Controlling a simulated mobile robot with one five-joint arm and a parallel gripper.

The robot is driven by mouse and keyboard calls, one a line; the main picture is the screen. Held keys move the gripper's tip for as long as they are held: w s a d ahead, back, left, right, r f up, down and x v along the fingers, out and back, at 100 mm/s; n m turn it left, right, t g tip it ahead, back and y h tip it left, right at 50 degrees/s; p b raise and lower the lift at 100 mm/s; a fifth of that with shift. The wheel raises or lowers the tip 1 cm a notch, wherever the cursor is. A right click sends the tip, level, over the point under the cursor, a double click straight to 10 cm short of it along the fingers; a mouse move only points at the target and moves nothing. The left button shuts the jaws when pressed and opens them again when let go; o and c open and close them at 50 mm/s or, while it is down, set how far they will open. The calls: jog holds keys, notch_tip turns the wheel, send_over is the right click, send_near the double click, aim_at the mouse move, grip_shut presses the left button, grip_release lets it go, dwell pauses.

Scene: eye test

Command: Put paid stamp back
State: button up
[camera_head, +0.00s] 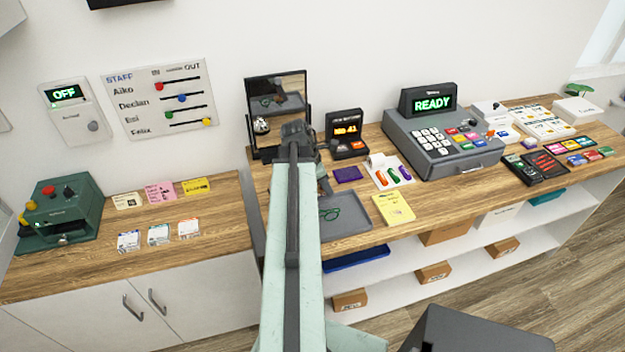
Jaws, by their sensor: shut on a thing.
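My arm reaches up the middle of the head view, over the wooden counter (370,230). I cannot clearly pick out a paid stamp. A dark tray (522,170) with small items lies on the right of the counter, beside a black and red panel (548,163).
A grey tray (355,222) with green glasses, a yellow note (393,208) and a card with colored clips (390,170) lie near my gripper. A mirror (277,85), small display (345,132) and cash register (440,137) stand behind. The left counter (215,215) has bare wood in front.

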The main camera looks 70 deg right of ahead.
jog(key=w+d+r+p, duration=0.2)
jog(key=w+d, duration=0.1)
jog(key=d, duration=0.3)
jog(key=w+d+r+p, duration=0.2)
jog(key=d, duration=0.3)
notch_tip(320, 180, down, 11)
jog(key=b, duration=1)
jog(key=shift+r+b, duration=0.15)
jog(key=shift+b, duration=0.15)
jog(key=shift+s+r, duration=0.1)
jog(key=shift+r, duration=0.1)
jog(key=shift+f, duration=0.15)
jog(key=o, duration=1)
jog(key=shift+o, duration=0.2)
